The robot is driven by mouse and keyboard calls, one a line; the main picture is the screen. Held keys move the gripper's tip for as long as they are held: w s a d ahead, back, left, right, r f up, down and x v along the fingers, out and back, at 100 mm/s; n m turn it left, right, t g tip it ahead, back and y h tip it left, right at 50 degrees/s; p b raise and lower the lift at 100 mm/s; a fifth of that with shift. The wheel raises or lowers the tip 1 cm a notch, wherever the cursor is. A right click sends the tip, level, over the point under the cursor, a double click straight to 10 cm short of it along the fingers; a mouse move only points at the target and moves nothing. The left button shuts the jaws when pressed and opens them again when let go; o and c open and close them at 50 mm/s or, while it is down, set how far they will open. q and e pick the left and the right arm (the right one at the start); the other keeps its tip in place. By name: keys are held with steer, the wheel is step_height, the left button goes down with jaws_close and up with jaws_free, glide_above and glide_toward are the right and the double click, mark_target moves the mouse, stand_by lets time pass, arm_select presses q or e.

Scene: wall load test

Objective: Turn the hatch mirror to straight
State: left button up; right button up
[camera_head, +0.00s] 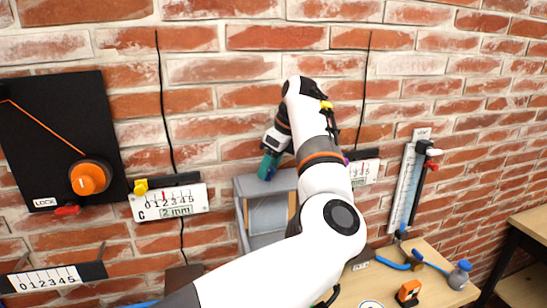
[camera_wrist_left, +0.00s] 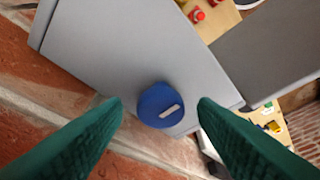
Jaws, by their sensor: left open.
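A grey hatch-like box (camera_head: 243,190) stands against the brick wall in the middle of the head view, partly behind my arm. In the left wrist view, a round blue knob (camera_wrist_left: 153,93) with a pale bar mark sits at the edge of a grey panel (camera_wrist_left: 120,45). The bar is tilted in that view. I cannot tell which part is the mirror. My left gripper (camera_head: 269,165) is at the top of the box. It is open, with its teal fingers (camera_wrist_left: 162,104) on either side of the knob and visibly apart from it. The knob is not visible in the head view.
A black board with an orange knob (camera_head: 88,178) hangs at the left. A crack gauge (camera_head: 168,202) and a tall white scale (camera_head: 405,185) are on the wall. A wooden table (camera_head: 435,290) with blue and orange items lies at the lower right.

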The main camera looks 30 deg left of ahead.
arm_select(q)
steer(key=shift+d+r, duration=0.1)
steer(key=shift+r, duration=0.2)
steer(key=b+v, duration=0.2)
steer(key=v, duration=0.9)
